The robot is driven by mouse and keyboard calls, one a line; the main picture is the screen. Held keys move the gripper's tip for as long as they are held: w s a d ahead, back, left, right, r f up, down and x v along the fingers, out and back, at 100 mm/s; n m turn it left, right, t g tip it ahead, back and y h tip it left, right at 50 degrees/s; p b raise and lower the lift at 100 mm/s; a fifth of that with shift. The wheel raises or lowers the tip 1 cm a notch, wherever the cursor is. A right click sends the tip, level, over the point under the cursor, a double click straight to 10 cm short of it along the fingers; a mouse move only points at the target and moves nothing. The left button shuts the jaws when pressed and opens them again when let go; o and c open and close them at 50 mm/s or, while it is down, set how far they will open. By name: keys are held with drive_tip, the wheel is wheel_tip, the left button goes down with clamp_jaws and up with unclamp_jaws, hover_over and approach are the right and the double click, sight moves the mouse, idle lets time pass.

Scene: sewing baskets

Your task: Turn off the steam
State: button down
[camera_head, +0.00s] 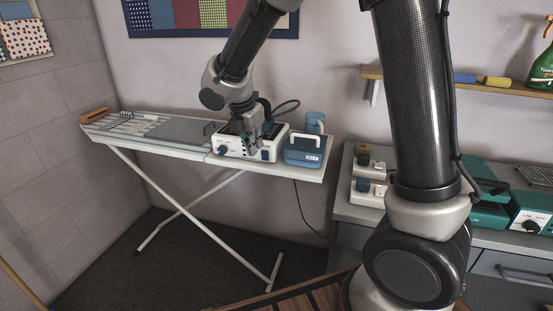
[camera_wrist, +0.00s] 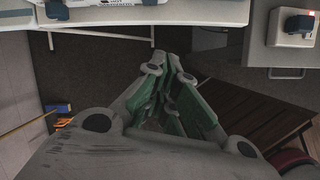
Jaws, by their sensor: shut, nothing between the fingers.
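A white steam station (camera_head: 268,155) with a dark round knob (camera_head: 223,150) on its front stands on the right part of the ironing board (camera_head: 160,150). My gripper (camera_head: 252,152) is shut and empty, and in the head view it overlaps the middle of the station's front. I cannot tell whether it touches the station. In the wrist view my gripper (camera_wrist: 172,62) points towards the board's edge, with floor behind it. Only the lower edge of the station (camera_wrist: 90,4) shows at the top there. The part of the station behind my gripper is hidden.
A blue box with a white handle (camera_head: 303,152) and a blue jug (camera_head: 314,123) stand right of the station. A dark hose (camera_head: 286,106) rises behind it. A grey counter (camera_head: 345,205) at the right holds small switch boxes (camera_head: 368,192) and a green machine (camera_head: 530,215).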

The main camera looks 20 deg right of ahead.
sight(262, 156)
drive_tip(key=n, duration=0.2)
drive_tip(key=w+n, duration=0.1)
drive_tip(key=shift+a+r, duration=0.2)
drive_tip(key=shift+a, duration=0.05)
drive_tip(key=shift+f, duration=0.15)
drive_tip(key=shift+w+d+f, duration=0.75)
drive_tip(key=shift+w+f, duration=0.25)
drive_tip(key=shift+f, duration=0.45)
drive_tip(key=shift+w+d+f, duration=0.75)
drive_tip(key=shift+w+f, duration=0.25)
drive_tip(key=shift+f, duration=0.4)
drive_tip(key=shift+w+d+f, duration=0.75)
drive_tip(key=shift+w+f, duration=0.25)
drive_tip(key=shift+f, duration=0.45)
